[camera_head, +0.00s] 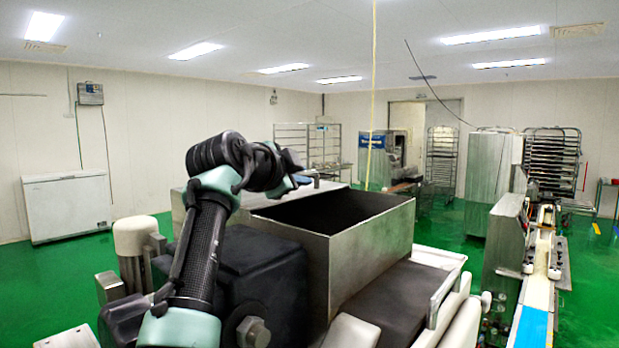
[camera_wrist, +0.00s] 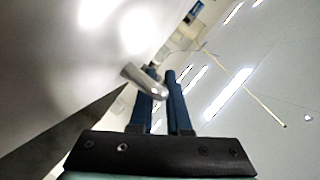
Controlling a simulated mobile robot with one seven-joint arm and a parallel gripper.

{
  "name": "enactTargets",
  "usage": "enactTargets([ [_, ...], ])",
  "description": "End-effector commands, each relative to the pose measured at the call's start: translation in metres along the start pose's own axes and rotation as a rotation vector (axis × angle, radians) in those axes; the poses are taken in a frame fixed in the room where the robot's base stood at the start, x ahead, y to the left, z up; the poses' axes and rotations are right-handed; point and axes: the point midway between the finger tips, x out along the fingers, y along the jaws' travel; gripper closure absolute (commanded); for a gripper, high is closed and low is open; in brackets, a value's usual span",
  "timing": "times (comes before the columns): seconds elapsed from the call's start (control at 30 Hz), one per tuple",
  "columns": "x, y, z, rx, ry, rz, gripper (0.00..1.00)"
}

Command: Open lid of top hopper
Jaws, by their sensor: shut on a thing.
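The top hopper (camera_head: 370,240) is a metal box in the middle of the head view, with its top open at least in part and its inside dark. A pale metal surface (camera_head: 264,200) lies at its back left, partly behind my arm; it looks like part of the lid. My gripper (camera_head: 298,184) is above the hopper's back left edge. In the wrist view, a rounded metal handle (camera_wrist: 142,78) sits between the blue fingers of my gripper (camera_wrist: 164,90), which are shut on it. A bright, smooth metal surface (camera_wrist: 80,60) beside the handle appears to be the lid's face.
A conveyor (camera_head: 537,270) runs at the right, beside a steel cabinet (camera_head: 503,255). A white chest freezer (camera_head: 68,205) stands at the far left. Racks (camera_head: 550,160) stand at the back. A thin yellow vertical line (camera_head: 372,90) hangs above the hopper.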

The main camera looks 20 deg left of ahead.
Motion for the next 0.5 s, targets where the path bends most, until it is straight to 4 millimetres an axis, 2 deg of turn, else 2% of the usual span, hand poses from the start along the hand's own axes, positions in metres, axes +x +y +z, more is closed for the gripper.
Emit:
enactTargets([
  [0.27,-0.0005,-0.0011,0.0010,-0.003,0.000,-0.003,1.00],
  [0.3,-0.0004,-0.0010,0.0008,-0.003,0.000,-0.003,0.78],
  [0.33,-0.0004,-0.0010,0.0006,-0.003,0.000,-0.002,0.73],
  [0.5,-0.0001,-0.0002,0.0005,-0.004,0.000,-0.001,0.73],
])
